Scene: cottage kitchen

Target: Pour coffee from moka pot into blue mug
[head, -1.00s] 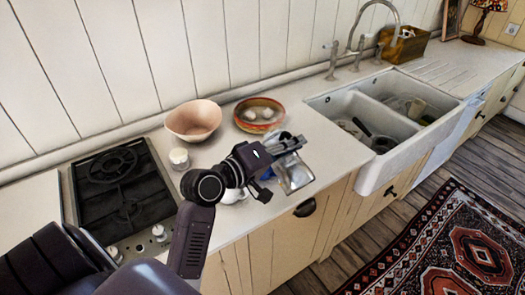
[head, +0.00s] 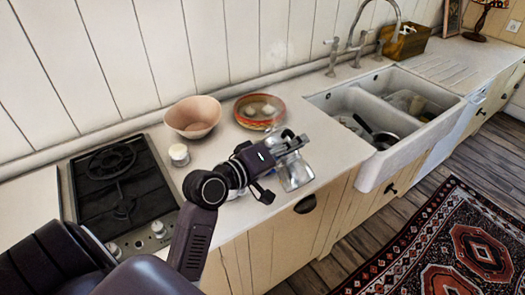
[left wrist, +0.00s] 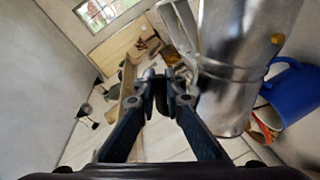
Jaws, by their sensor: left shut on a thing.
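The silver moka pot (head: 297,173) is off to the right of my left gripper (head: 292,145), over the counter near its front edge. In the left wrist view its metal body (left wrist: 238,75) fills the right side. My left gripper (left wrist: 161,82) is shut on the pot's handle. The blue mug (left wrist: 297,92) shows at the right edge of the left wrist view, close beside the pot; in the head view it is mostly hidden by my gripper. I cannot see any coffee stream. My right gripper is not in view.
A pink bowl (head: 193,117) and a patterned bowl (head: 259,111) stand at the back of the counter. A small white jar (head: 179,154) is near the black gas hob (head: 115,190). The double sink (head: 440,115) with dishes is to the right. A pale item under my wrist is partly hidden.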

